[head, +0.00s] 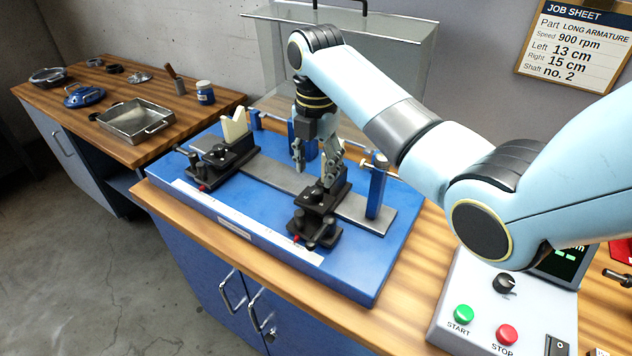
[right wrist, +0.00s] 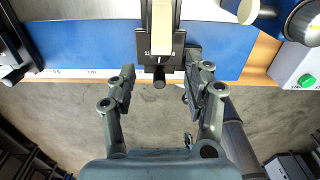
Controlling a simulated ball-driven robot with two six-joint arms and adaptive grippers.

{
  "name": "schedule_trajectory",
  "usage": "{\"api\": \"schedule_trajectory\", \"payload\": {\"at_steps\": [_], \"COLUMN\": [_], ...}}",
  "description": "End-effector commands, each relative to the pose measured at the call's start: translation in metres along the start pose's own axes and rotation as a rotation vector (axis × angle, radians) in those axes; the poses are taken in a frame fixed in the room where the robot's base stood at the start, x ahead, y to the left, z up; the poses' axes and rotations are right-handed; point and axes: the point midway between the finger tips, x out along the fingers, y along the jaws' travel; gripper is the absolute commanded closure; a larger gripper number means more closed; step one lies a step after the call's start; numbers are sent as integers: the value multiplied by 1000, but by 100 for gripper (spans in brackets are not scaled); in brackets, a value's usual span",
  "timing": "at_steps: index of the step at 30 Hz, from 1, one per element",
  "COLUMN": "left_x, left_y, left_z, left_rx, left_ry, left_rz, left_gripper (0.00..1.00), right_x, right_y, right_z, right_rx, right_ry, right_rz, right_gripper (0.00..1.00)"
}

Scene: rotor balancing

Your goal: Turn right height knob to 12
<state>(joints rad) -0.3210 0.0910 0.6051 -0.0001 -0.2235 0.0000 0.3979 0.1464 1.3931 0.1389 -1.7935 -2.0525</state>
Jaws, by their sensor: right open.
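The right support stand (head: 318,202) is black and stands on the blue balancing base (head: 255,262), towards its right end. In the right wrist view the stand (right wrist: 162,50) has a pale upper block and a dark plate with small white marks, only partly readable as 12. A small black knob (right wrist: 159,84) sticks out below that plate. My right gripper (head: 316,168) is open, above and behind the stand in the head view. In the right wrist view its fingertips (right wrist: 160,72) are apart on either side of the knob's line, and nothing shows held. My left gripper is out of view.
The left stand (head: 222,158) is on the same base. A blue post (head: 376,192) stands right of the right stand. A control box (head: 480,290) with start and stop buttons is at the lower right. The job sheet (head: 573,45) reads Right 15 cm.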

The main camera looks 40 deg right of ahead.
Motion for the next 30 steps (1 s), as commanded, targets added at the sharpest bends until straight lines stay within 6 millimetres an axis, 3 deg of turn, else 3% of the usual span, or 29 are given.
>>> {"api": "schedule_trajectory", "payload": {"at_steps": [6,10,20,30], "left_x": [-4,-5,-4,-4], "left_y": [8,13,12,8], "left_z": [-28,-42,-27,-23], "left_rx": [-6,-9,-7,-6], "left_ry": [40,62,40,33], "left_rz": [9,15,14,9], "left_gripper": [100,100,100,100], "right_x": [39,52,57,57], "right_y": [0,0,0,0], "right_z": [0,0,0,0], "right_rx": [2,2,1,1], "right_ry": [1,0,-1,-1], "right_rz": [-3,-1,0,0], "right_gripper": [49,49,49,90]}}
